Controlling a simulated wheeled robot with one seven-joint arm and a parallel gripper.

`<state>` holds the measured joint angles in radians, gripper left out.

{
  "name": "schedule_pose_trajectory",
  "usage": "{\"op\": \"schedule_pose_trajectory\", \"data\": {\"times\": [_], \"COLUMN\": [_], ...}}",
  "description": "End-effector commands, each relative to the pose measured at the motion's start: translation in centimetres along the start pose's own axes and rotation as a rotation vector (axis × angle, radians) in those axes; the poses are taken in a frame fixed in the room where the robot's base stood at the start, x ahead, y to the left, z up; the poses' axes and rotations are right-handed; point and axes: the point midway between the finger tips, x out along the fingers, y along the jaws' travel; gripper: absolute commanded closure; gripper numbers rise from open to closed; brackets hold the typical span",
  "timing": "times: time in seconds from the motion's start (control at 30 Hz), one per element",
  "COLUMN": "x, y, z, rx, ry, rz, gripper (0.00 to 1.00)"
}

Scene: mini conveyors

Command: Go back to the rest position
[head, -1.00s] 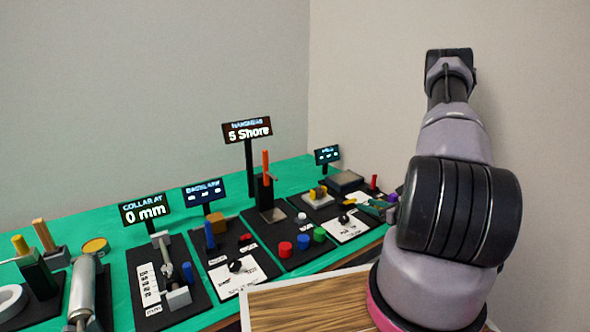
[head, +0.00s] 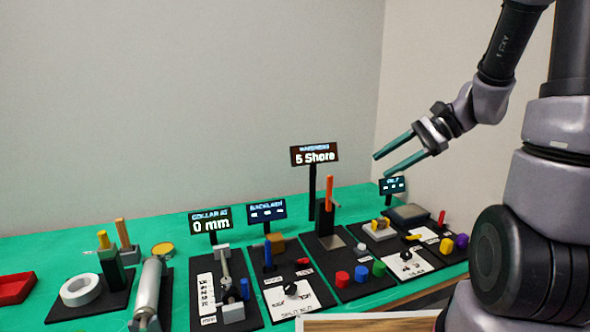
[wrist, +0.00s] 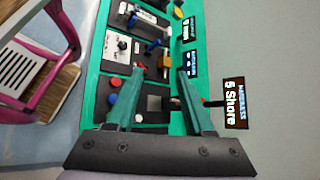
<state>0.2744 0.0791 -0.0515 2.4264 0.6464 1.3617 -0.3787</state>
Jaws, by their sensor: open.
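My gripper (head: 397,158) is open and empty, with its two green fingers apart, raised in the air above the right part of the table in the head view. In the wrist view my gripper (wrist: 155,92) also shows open with nothing between its fingertips. Below it stand the hardness station with its "5 Shore" display (head: 314,154) and an orange upright bar (head: 329,193). The fingers touch nothing that I can see. The arm reaches in from the right side of the head view.
The green table (head: 90,240) carries several black station boards. Small displays stand up from it, including the "0 mm" one (head: 210,222). A red tray (head: 15,288) lies at the far left. A pink-framed chair (wrist: 40,50) shows in the wrist view. The air above the table's left is free.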

Motion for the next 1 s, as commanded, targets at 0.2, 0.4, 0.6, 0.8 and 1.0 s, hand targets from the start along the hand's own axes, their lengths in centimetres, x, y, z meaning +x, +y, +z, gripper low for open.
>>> {"op": "schedule_pose_trajectory", "data": {"times": [0.2,0.4,0.6,0.8,1.0], "x": [-2.7,-6.2,-9.7,-11.5,-11.6], "y": [1.6,2.5,2.5,2.3,2.3], "z": [4.9,7.9,10.4,11.5,11.6], "rx": [-0.310,-0.582,-0.797,-0.891,-0.898], "ry": [0.217,0.461,0.683,0.789,0.799], "rz": [0.169,0.256,0.274,0.267,0.267], "gripper": [0.47,0.47,0.47,0.47,0.47]}}
